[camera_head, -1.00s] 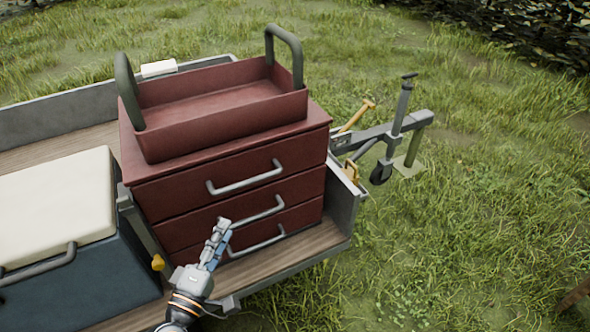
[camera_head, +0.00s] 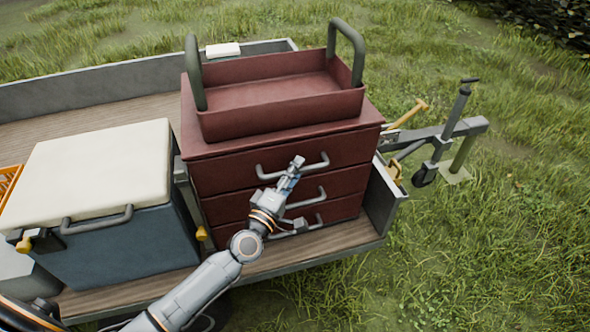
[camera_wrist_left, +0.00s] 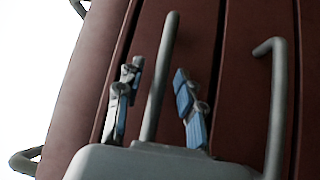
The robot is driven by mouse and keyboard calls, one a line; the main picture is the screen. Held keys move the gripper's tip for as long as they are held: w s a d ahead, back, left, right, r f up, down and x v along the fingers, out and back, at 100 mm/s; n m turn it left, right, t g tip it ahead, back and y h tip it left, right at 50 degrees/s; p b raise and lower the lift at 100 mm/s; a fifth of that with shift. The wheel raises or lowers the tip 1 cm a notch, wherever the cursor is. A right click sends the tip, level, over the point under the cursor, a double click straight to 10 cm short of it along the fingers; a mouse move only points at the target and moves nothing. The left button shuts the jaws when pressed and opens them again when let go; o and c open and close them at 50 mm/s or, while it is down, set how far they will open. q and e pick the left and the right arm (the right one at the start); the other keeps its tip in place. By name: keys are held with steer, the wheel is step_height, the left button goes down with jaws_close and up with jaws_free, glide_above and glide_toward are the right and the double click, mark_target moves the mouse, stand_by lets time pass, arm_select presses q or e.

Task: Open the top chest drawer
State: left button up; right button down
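The red chest (camera_head: 225,172) stands on the trailer with its drawers closed. The top drawer's grey bar handle (camera_head: 318,164) runs across its front. My left gripper (camera_head: 292,168) is in front of this handle and hides part of its middle. In the left wrist view, the open fingers (camera_wrist_left: 155,102) stand on either side of the top handle (camera_wrist_left: 160,75), with gaps on both sides. I cannot tell how deep the handle sits between them. The second drawer's handle (camera_wrist_left: 273,110) is to the right there. My right gripper is not in view.
A red tray (camera_head: 275,118) with two upright handles sits on the chest. A blue cooler (camera_head: 130,245) with a cream lid stands to the left. The trailer's tow bar (camera_head: 440,137) is to the right. Grass in front is clear.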

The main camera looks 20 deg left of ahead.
arm_select(q)
jaws_close()
steer(key=shift+d, duration=0.1)
stand_by(0.3)
steer(key=s+d+p, duration=0.1)
steer(key=s+d, duration=0.6)
steer(key=s, duration=0.3)
steer(key=s+d+p, duration=0.2)
steer(key=s+d, duration=0.4)
steer(key=s, duration=0.4)
steer(key=shift+s+d, duration=0.3)
steer(key=shift+d, duration=0.1)
jaws_free()
